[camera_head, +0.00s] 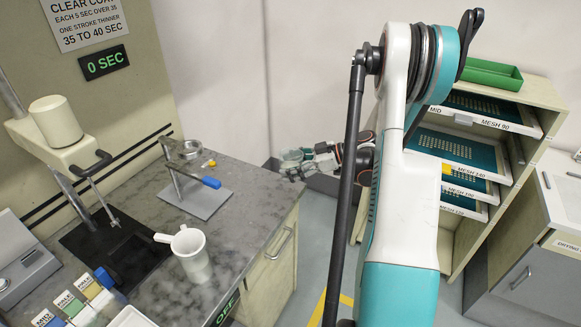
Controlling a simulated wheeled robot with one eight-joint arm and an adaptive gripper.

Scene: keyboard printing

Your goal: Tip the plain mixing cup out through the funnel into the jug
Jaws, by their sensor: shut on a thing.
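My gripper (308,162) is at mid-frame, beyond and left of my raised arm, over the floor right of the counter. It appears shut on a pale translucent cup (290,156), small in view and partly covered by the fingers. I cannot tell its tilt or contents. A white, slightly translucent jug-like vessel (195,262) stands upright on the counter, with a white piece sticking out at its upper left. I cannot make out a separate funnel with certainty.
A mixer (62,135) stands left, with labelled items (85,285) in front. A drawer rack (465,150) is right. The counter's right part is clear.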

